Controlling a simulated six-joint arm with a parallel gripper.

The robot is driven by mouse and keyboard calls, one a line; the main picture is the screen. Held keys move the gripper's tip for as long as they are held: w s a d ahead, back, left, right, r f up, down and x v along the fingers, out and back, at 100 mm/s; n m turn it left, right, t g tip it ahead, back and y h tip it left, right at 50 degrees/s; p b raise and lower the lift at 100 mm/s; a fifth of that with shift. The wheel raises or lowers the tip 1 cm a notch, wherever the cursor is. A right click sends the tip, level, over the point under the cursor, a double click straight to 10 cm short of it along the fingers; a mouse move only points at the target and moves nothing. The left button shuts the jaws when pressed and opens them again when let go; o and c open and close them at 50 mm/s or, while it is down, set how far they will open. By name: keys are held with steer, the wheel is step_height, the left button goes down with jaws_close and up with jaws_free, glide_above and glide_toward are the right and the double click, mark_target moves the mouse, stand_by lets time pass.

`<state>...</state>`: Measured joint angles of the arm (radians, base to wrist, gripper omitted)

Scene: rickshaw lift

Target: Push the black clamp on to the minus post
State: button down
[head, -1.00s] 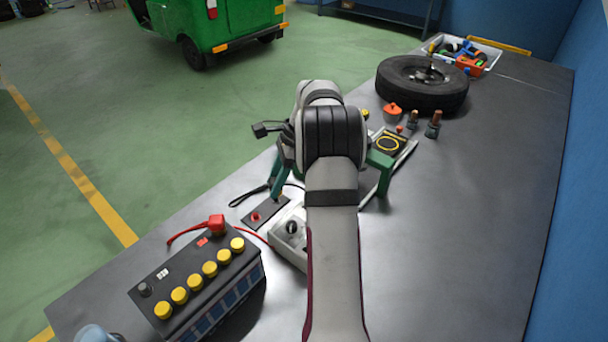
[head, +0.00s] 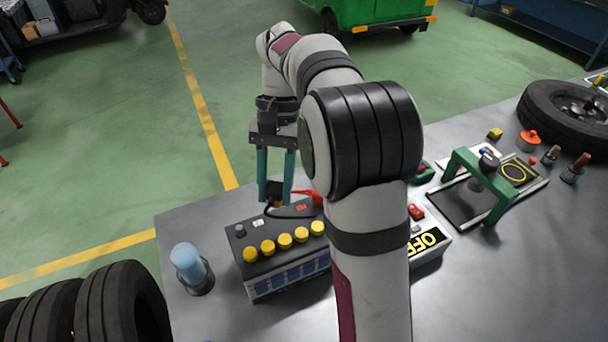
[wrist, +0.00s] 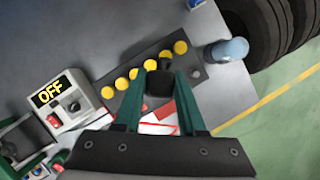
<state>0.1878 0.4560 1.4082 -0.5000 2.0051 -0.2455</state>
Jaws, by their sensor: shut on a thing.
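My gripper (head: 275,192) is shut on the black clamp (head: 273,189), above the back edge of the battery (head: 290,282). In the wrist view the clamp (wrist: 160,82) sits between the green fingertips, seen over the battery top. The dark minus post (head: 240,231) stands at the battery's left end in the head view, bare and left of the clamp. In the wrist view it shows as a grey post (wrist: 195,73) right of the clamp. The clamp looks apart from the post. The red clamp (head: 314,198) is partly hidden by my arm.
Yellow caps (head: 268,247) line the battery top. A blue-topped cup (head: 188,265) stands left of the battery. A charger box marked OFF (head: 431,240) is to the right, with a green frame (head: 485,180) and a tyre (head: 565,115) beyond.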

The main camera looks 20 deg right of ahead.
steer(key=w+a+f+m+t, duration=0.1)
steer(key=a+m+t, duration=0.1)
steer(key=m, duration=0.3)
steer(key=w+a+m+t+y, duration=0.1)
steer(key=a+m, duration=0.2)
steer(key=m, duration=0.2)
steer(key=w+a+f+m+t, duration=0.1)
steer(key=a+m+t, duration=0.1)
steer(key=m, duration=0.3)
steer(key=shift+w+a+f+t, duration=0.15)
steer(key=shift+w+f+t, duration=0.15)
steer(key=shift+w+f, duration=0.05)
steer(key=shift+f, duration=2.25)
steer(key=shift+f, duration=1.7)
steer(key=shift+c, duration=0.9)
jaws_free()
steer(key=shift+r, duration=0.1)
steer(key=shift+r, duration=3.45)
